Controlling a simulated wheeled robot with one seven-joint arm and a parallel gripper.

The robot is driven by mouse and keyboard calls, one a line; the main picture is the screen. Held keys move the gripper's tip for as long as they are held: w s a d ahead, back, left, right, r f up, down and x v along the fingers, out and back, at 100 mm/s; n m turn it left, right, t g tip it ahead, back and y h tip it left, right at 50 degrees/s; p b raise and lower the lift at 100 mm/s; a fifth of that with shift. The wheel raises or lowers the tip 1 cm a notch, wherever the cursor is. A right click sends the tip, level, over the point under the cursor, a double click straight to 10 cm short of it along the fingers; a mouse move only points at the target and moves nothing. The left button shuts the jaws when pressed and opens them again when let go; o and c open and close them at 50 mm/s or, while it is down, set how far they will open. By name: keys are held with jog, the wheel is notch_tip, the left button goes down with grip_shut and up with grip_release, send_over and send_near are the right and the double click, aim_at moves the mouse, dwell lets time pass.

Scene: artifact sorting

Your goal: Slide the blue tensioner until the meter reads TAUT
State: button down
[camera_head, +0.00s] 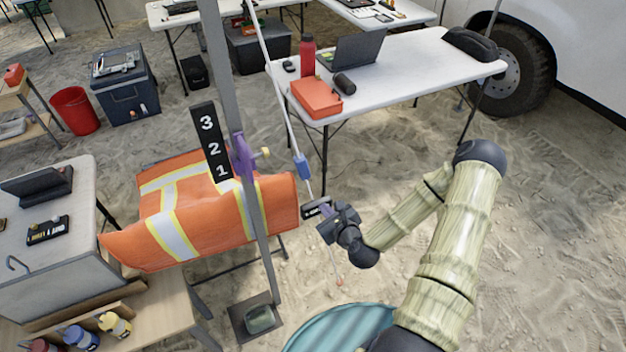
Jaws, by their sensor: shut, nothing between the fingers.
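The blue tensioner (301,167) sits on a thin pale line that slants from the top of the view down to a small reddish end near the ground. My gripper (315,209) is shut and empty. It is just below and slightly right of the tensioner, close to the line, with a visible gap to the tensioner. I cannot tell whether the fingers touch the line. A small black device (47,231) with lettering lies on the left table; it may be the meter, but its text is too small to read.
A grey pole (262,235) with a purple clamp (241,157) and a black 3-2-1 scale (210,143) stands left of the line. An orange vest (205,205) is behind it. A white table (420,65) with a laptop stands behind. Open sand lies to the right.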

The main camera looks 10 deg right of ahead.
aim_at(302, 167)
jog(key=shift+w+d+r+m+t, duration=0.1)
jog(key=shift+d+r+m+t, duration=0.1)
jog(key=shift+m, duration=0.25)
jog(key=shift+d+r+m+t, duration=0.1)
jog(key=shift+m+t, duration=0.1)
jog(key=shift+m, duration=0.25)
jog(key=shift+w+f, duration=0.1)
jog(key=w+a+p, duration=0.2)
jog(key=w+p, duration=0.5)
jog(key=w, duration=0.2)
jog(key=shift+a+r+h, duration=0.3)
jog(key=shift+r, duration=0.05)
